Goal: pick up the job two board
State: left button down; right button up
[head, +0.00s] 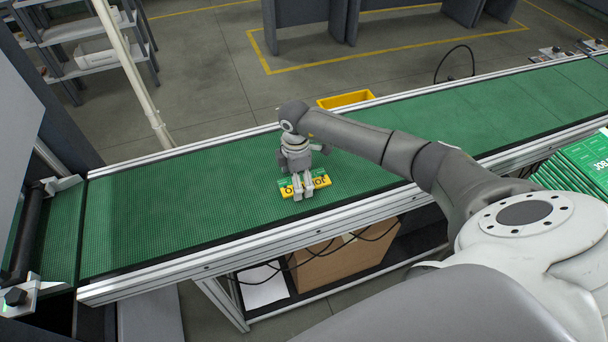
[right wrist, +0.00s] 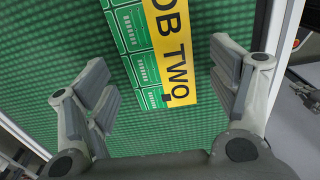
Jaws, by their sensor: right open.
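The job two board (head: 320,182) lies flat on the green conveyor belt. It is a small green board with a yellow strip lettered in black, partly hidden by my right gripper (head: 302,187) in the head view. In the right wrist view, the board (right wrist: 178,55) reads "OB TWO", with its upper end cut off by the frame. My right gripper (right wrist: 163,68) is open and empty, pointing down over the board. The board lies between the two fingers, closer to the right one. My left gripper is not in view.
The conveyor belt (head: 170,210) is bare to the left of the board and has metal side rails. A stack of green boards (head: 585,162) stands at the right edge. A yellow bin (head: 346,99) sits behind the far rail. A cardboard box (head: 345,258) is below the belt.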

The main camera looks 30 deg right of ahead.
jog(key=shift+f, duration=0.25)
jog(key=shift+c, duration=0.3)
jog(key=c, duration=1.1)
jog(key=shift+o, duration=0.2)
jog(key=shift+r, duration=0.15)
